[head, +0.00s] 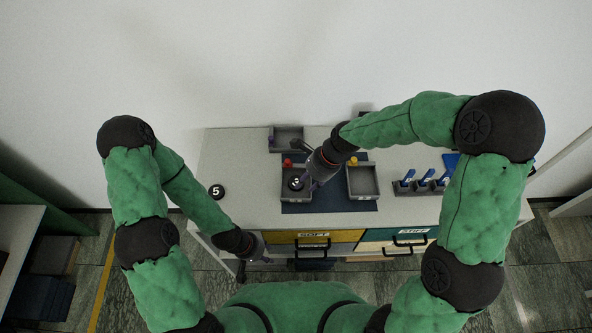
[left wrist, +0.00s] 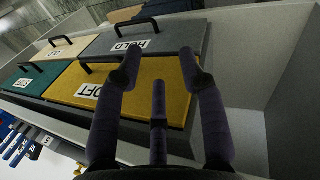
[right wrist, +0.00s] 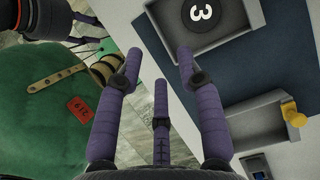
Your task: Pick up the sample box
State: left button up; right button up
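No item is clearly marked as the sample box. Two grey open-topped boxes stand on a dark blue mat (head: 330,207). The left box (head: 284,195) has a red knob (head: 287,162) and holds a black disc marked 3 (head: 295,183). The right box (head: 363,195) has a yellow knob (head: 353,160) and looks empty. My right gripper (head: 314,184) is open and empty over the left box's right side; its spread fingers show in the right wrist view (right wrist: 158,75). My left gripper (head: 262,250) is open and empty at the counter's front; the left wrist view shows its fingers (left wrist: 160,75) before the drawers.
Below the counter (head: 250,150) are a yellow drawer marked SOFT (head: 290,240), a teal drawer (head: 375,234) and a grey drawer marked HOLD (left wrist: 165,40), all with black handles. A black disc marked 5 (head: 216,191) lies left. A rack of blue-handled items (head: 425,185) stands right.

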send_over(300, 201)
notch_tip(300, 201, down, 4)
jog(key=shift+w+d+f+b, duration=0.1)
jog(key=shift+w+f+b, duration=0.05)
jog(key=shift+b, duration=0.3)
jog(key=shift+w+f, duration=0.1)
jog(key=shift+f, duration=0.35)
jog(key=shift+a+f, duration=0.3)
jog(key=x, duration=0.1)
jog(key=b+x, duration=0.1)
jog(key=x, duration=0.2)
jog(key=shift+s+a+f, duration=0.1)
jog(key=shift+s+f, duration=0.05)
jog(key=shift+s, duration=0.15)
grip_shut()
